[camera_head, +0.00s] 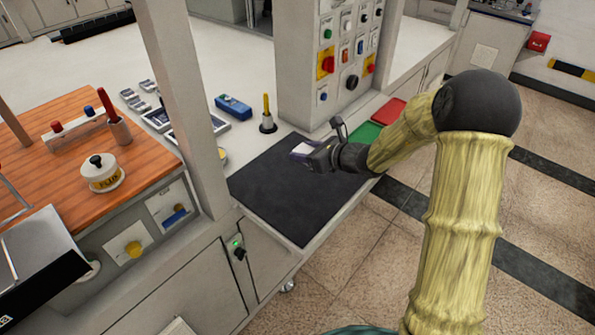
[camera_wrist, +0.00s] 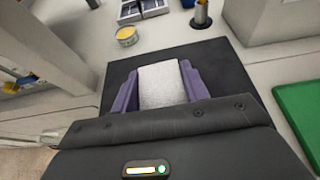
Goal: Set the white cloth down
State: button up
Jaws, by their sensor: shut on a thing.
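The white cloth (camera_wrist: 160,84) is held between the two purple fingers of my gripper (camera_wrist: 158,86) in the wrist view. My gripper (camera_head: 303,150) is shut on it and reaches in from the right over the dark mat (camera_head: 280,204) in the head view. The mat also shows around the fingers in the wrist view (camera_wrist: 232,78). The cloth is small and pale in the head view (camera_head: 304,148). I cannot tell whether it touches the mat.
A green tray (camera_head: 363,136) and a red tray (camera_head: 388,111) lie right of the mat. A control panel column (camera_head: 336,70) and a dark holder with a yellow tool (camera_head: 267,118) stand behind it. A grey post (camera_head: 187,90) rises at left. The mat's front part is clear.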

jog(key=shift+s, duration=0.15)
send_over(305, 183)
jog(key=shift+f, duration=2.9)
notch_tip(305, 183, down, 4)
jog(key=shift+f+p, duration=0.1)
jog(key=shift+p, duration=0.5)
jog(key=shift+f+b, duration=0.2)
jog(key=shift+b, duration=0.1)
jog(key=o, duration=1)
jog(key=shift+r, duration=0.1)
jog(key=shift+r+p, duration=0.15)
jog(key=shift+p, duration=0.15)
